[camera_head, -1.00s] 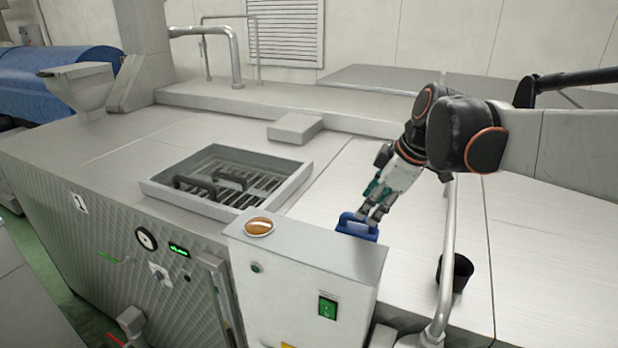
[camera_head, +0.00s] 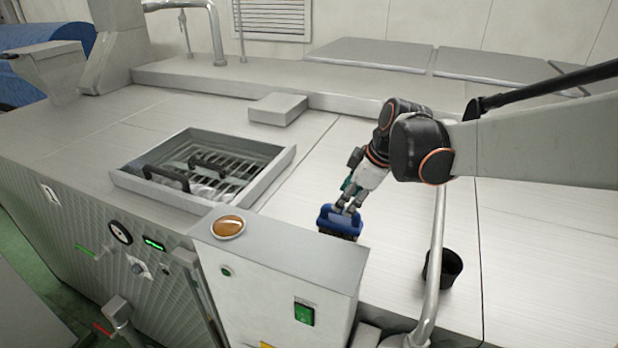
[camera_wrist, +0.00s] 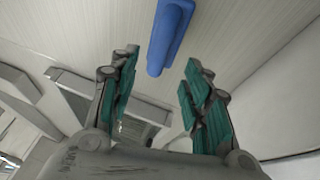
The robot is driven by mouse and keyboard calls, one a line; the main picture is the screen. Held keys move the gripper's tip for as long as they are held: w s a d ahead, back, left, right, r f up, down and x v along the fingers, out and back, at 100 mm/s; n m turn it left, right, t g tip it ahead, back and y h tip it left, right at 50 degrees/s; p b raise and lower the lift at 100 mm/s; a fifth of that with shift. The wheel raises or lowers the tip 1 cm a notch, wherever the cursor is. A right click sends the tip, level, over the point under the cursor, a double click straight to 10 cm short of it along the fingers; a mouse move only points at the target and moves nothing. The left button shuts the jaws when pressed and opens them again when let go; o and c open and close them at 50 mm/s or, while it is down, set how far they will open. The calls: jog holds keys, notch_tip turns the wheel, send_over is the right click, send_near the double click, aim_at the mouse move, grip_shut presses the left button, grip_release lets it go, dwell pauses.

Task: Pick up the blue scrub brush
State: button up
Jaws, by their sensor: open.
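The blue scrub brush (camera_head: 340,222) has a blue body with a handle and dark bristles below. In the head view it is on the metal worktop just behind the grey control box, which may hide part of its base. My gripper (camera_head: 349,207) is at the brush, its fingers overlapping the handle's top in that view. In the wrist view the two green-padded fingers (camera_wrist: 155,92) stand apart with nothing between them. The blue handle (camera_wrist: 170,35) shows there just beyond the fingertips, between their lines. I see no clear contact.
The grey control box (camera_head: 285,262), with an amber dome on top, stands close in front of the brush. A bent metal pipe (camera_head: 437,235) rises to the right, beside a black cup (camera_head: 443,270). A sunken grated basin (camera_head: 205,170) lies left. The worktop behind the brush is clear.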

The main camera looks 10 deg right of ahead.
aim_at(340, 220)
jog(key=shift+p+x, duration=0.45)
jog(key=shift+x, duration=2.25)
jog(key=shift+w+d, duration=0.15)
jog(key=shift+c, duration=0.4)
grip_shut()
